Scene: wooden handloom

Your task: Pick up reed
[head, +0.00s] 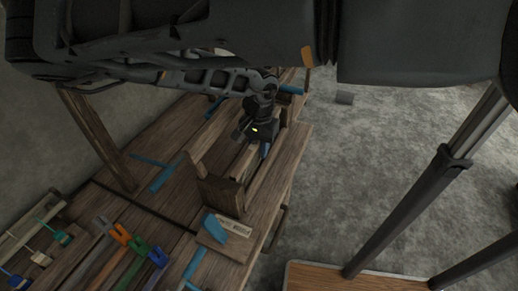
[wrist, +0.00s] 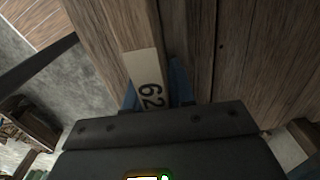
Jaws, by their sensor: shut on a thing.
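My gripper (head: 262,135) is over the wooden loom bench in the head view, pointing down at a narrow wooden piece. In the wrist view my gripper (wrist: 155,88) shows blue fingers on both sides of a wooden strip with a pale label marked "62" (wrist: 146,78). The strip appears to be the reed (wrist: 133,28), and the jaws are shut on it. In the head view the reed is mostly hidden by my gripper, behind an upright wooden block (head: 220,194). I cannot tell whether it is lifted clear of its seat.
A small board with a pale label (head: 233,226) and a blue piece (head: 228,219) lies near the bench's front end. Several coloured-ended tools (head: 138,246) lie at the lower left. A wooden post (head: 98,138) stands at the left. Open grey floor (head: 390,145) lies to the right.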

